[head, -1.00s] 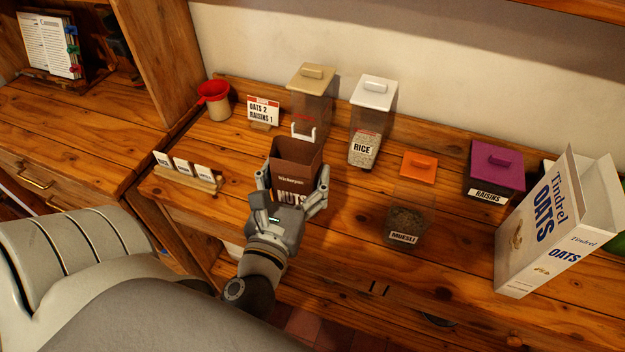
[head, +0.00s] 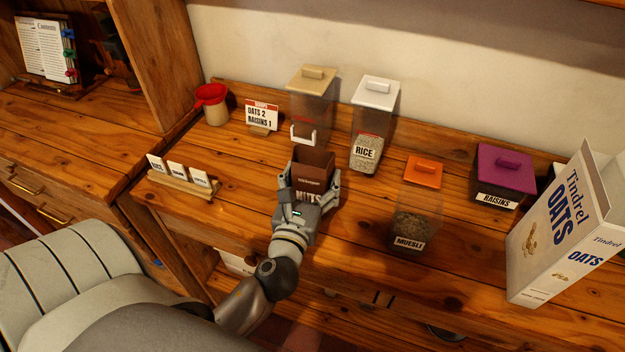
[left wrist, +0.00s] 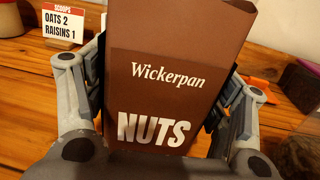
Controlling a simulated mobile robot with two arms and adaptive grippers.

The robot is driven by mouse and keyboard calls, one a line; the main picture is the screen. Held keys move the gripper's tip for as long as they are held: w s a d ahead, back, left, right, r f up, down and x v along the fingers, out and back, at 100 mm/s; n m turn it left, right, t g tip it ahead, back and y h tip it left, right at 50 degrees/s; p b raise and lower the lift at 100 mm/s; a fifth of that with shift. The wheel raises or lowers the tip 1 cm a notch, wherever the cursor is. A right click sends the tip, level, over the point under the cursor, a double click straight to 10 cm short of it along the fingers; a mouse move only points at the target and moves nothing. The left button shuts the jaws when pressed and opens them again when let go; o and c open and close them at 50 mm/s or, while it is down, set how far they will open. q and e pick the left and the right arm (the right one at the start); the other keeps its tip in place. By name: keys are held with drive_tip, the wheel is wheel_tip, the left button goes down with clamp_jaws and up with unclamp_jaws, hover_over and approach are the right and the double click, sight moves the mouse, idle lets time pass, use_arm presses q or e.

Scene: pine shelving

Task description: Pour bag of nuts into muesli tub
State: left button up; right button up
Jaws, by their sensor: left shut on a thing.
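The brown bag of nuts (head: 313,165) is upright with an open top, between the fingers of my left gripper (head: 312,190). The gripper is shut on its sides. In the left wrist view the bag (left wrist: 160,75) fills the middle, and the fingers of the gripper (left wrist: 160,100) press its left and right sides. The muesli tub (head: 415,218) is clear, with dark contents, and stands to the right of the bag. An orange lid (head: 423,171) lies on the counter just behind the tub. My right gripper is not in view.
Behind the bag stand a tan-lidded container (head: 312,95) and a rice container (head: 368,145). A purple-lidded raisins box (head: 500,175) and a tall oats carton (head: 560,230) are on the right. A scoops card (head: 262,115) and red-topped cup (head: 213,104) stand back left. Counter between bag and tub is clear.

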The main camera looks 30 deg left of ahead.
use_arm(q)
drive_tip(key=shift+f, duration=0.15)
drive_tip(key=shift+f, duration=0.15)
drive_tip(key=o, duration=1.1)
drive_tip(key=shift+f+b, duration=0.1)
drive_tip(key=shift+b, duration=0.3)
drive_tip(key=b+v, duration=0.1)
drive_tip(key=v, duration=0.2)
drive_tip(key=b+v, duration=0.1)
drive_tip(key=v, duration=0.2)
drive_tip(key=b+v, duration=0.1)
drive_tip(key=v, duration=0.2)
drive_tip(key=shift+s+d+f+b, duration=0.15)
drive_tip(key=shift+s+d+b, duration=0.15)
drive_tip(key=shift+d+b, duration=0.1)
drive_tip(key=shift+s+d, duration=0.2)
drive_tip(key=shift+s, duration=0.35)
